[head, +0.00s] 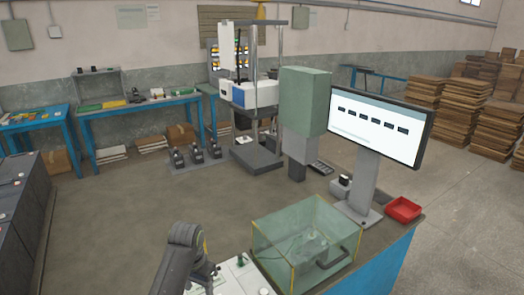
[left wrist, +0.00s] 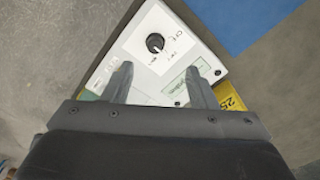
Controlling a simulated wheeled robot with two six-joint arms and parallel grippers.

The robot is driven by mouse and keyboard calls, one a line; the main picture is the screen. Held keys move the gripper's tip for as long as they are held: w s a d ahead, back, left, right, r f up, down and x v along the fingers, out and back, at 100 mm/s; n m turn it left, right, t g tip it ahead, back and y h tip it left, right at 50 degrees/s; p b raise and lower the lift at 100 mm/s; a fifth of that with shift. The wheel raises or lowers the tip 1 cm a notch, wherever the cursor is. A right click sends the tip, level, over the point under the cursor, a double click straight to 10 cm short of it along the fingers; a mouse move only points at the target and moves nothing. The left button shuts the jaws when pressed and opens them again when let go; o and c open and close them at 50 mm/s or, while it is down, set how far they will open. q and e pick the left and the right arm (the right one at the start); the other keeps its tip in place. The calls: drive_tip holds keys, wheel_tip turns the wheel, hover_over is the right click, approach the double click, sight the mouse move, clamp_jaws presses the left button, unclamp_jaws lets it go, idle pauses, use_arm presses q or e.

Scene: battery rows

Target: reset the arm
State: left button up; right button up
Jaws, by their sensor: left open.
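My left arm comes in at the bottom of the head view, and its gripper (head: 206,273) is low over a white panel (head: 236,278). In the left wrist view the two fingers of my left gripper (left wrist: 160,78) are apart, with nothing held between them. Beyond the fingertips is the white control box (left wrist: 135,68) with a black round knob (left wrist: 155,43) on a white label. The knob lies ahead of the gap between the fingers, apart from them. My right gripper does not show in either view.
A clear box with yellow edges (head: 291,251) stands right of my left arm, with a grey item inside. A monitor (head: 375,126) on a stand and a red tray (head: 403,209) are behind it. A test stand (head: 257,159) is farther back.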

use_arm(q)
drive_tip(key=s+a+f+n+t, duration=0.1)
drive_tip(key=s+a+f, duration=0.3)
drive_tip(key=s, duration=0.5)
drive_tip(key=s+a+f+n+t, duration=0.1)
drive_tip(key=s+a+f+n, duration=0.2)
drive_tip(key=s, duration=0.6)
drive_tip(key=s+a+r+t+y, duration=0.1)
drive_tip(key=s+a+r, duration=0.1)
drive_tip(key=s, duration=0.6)
drive_tip(key=s+a+r+y, duration=0.1)
drive_tip(key=s+a+r, duration=0.15)
drive_tip(key=s, duration=0.55)
wheel_tip(320, 180, down, 27)
drive_tip(key=a+g+b, duration=0.1)
drive_tip(key=a+b, duration=0.1)
drive_tip(key=b, duration=0.1)
drive_tip(key=s+d+f+g+h+b, duration=0.1)
drive_tip(key=s+d+f+b, duration=0.1)
drive_tip(key=s+f, duration=1.3)
wheel_tip(320, 180, down, 4)
drive_tip(key=shift+s+f+b, duration=0.1)
drive_tip(key=shift+s+b, duration=0.2)
drive_tip(key=shift+b, duration=0.3)
